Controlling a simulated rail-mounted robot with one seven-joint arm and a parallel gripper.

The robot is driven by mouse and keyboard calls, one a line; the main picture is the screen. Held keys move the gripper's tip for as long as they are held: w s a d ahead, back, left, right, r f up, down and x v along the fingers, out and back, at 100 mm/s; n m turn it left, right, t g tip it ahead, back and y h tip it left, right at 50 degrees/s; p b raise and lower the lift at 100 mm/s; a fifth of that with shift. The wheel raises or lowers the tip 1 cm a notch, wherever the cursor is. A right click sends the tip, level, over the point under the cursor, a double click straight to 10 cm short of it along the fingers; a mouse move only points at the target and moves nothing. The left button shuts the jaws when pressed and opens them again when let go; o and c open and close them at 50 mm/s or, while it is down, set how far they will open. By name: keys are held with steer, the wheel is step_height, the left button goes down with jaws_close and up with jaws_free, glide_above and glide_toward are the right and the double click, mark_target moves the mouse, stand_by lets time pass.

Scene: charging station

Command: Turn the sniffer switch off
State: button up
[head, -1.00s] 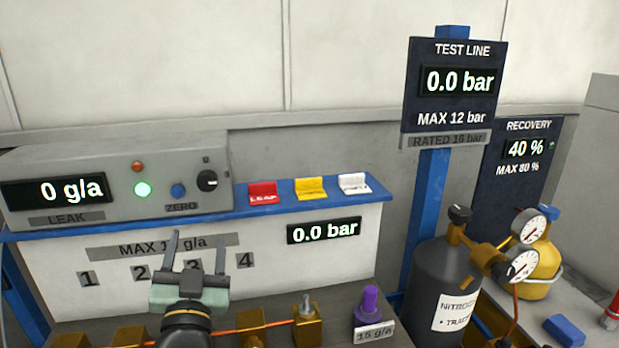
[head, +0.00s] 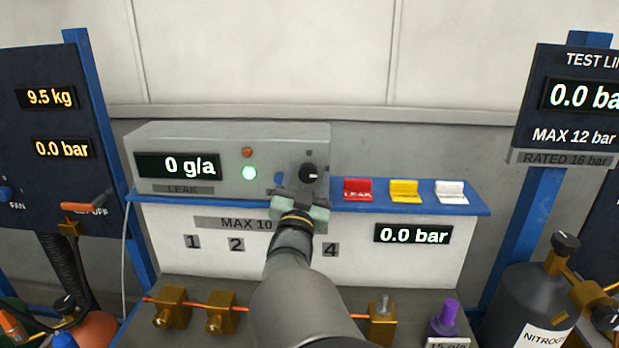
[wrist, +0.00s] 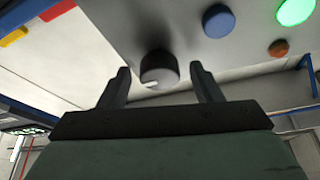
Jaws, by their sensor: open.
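The sniffer is the grey box (head: 225,140) marked LEAK, on the blue shelf; its display reads 0 g/a. Its switch is a black round knob (head: 309,172) with a white mark, at the right of the front face. My gripper (head: 302,183) is open and empty, in front of the box's right part, just below the knob in the picture. In the wrist view the knob (wrist: 158,66) appears between my two fingers, with clear gaps on both sides. I cannot tell how far the fingertips reach around it.
Red (head: 358,190), yellow (head: 405,191) and white (head: 450,192) tags lie right of the box. Brass valves (head: 170,307) stand below.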

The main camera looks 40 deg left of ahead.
steer(key=c, duration=1)
